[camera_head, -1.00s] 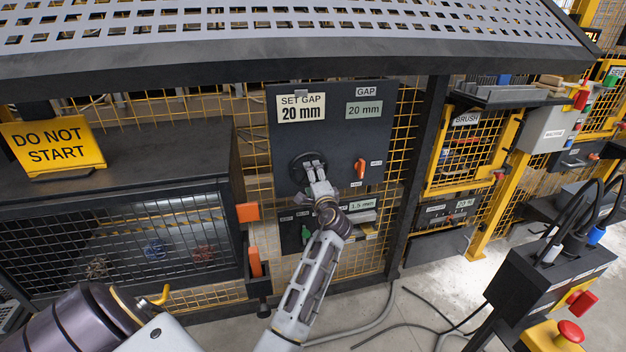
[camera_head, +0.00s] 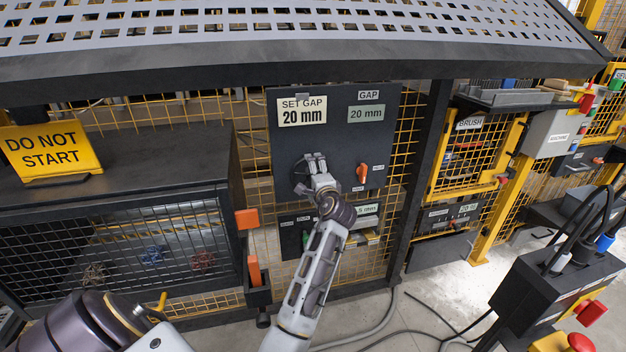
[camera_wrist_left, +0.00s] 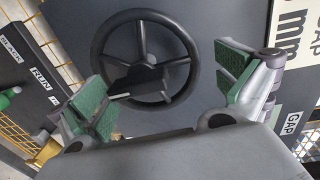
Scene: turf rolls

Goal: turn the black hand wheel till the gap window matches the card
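The black hand wheel (camera_wrist_left: 140,78) shows in the left wrist view, spoked and mounted on a dark panel (camera_head: 335,140). In the head view my left gripper hides most of it. My left gripper (camera_head: 316,160) is in front of the wheel. In the wrist view the left gripper (camera_wrist_left: 168,88) is open, its green-padded fingers wide apart and nothing between them; the left finger overlaps the wheel's lower-left rim. I cannot tell whether it touches. The card (camera_head: 302,111) reads "SET GAP 20 mm". The gap window (camera_head: 366,114) reads "20 mm". My right gripper is not in view.
An orange switch handle (camera_head: 362,173) sits right of the wheel. A lower panel with a small readout (camera_head: 366,209) is below. A yellow "DO NOT START" sign (camera_head: 50,148) stands on the cabinet at left. A perforated cover (camera_head: 300,30) overhangs the panel.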

